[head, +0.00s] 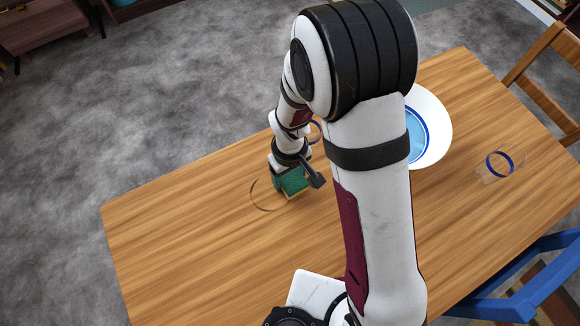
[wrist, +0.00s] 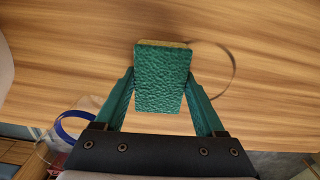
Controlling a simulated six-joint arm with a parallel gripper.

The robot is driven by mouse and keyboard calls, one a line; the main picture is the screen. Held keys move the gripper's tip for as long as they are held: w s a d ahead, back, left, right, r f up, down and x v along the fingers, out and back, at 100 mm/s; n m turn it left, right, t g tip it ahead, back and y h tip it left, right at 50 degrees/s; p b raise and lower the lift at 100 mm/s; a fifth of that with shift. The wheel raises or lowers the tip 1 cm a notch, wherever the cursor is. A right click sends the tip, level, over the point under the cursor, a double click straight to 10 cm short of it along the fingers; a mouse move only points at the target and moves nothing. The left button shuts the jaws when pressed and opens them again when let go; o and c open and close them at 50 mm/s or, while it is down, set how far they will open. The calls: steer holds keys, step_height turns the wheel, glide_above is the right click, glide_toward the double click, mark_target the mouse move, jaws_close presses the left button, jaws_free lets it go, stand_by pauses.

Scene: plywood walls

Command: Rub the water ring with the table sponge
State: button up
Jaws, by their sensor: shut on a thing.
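The table sponge (head: 292,181) is a green block with a thin yellow layer, low over the wooden table, left of the big arm link in the head view. My gripper (wrist: 161,80) is shut on the sponge, one teal finger at each side, in the wrist view (wrist: 161,90). I cannot tell whether the sponge touches the table. The water ring (head: 252,195) is a thin dark arc just left of the sponge in the head view. In the wrist view its arc (wrist: 234,72) curves out to the right of the sponge. The rest of the ring is hidden.
On the wooden table (head: 170,240), a white plate with blue (head: 437,120) stands partly behind my arm. A clear glass with a blue band (head: 500,165) is at the right. Chairs stand at the right. The table's left is bare.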

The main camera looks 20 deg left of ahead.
mark_target(254, 201)
steer(key=shift+s+a, duration=0.85)
steer(key=shift+s, duration=0.05)
steer(key=shift+c, duration=0.7)
steer(key=shift+s+a+f, duration=0.2)
steer(key=shift+s+a, duration=2.45)
steer(key=shift+w+d, duration=3.4)
steer(key=shift+d, duration=0.3)
steer(key=shift+s+a+r, duration=0.1)
steer(key=shift+s+a, duration=3.4)
steer(key=shift+w+d, duration=3.25)
steer(key=shift+w+d+r, duration=0.1)
steer(key=shift+d+r, duration=0.05)
steer(key=shift+r, duration=0.45)
steer(key=shift+w+d+r, duration=0.1)
steer(key=shift+r, duration=3.4)
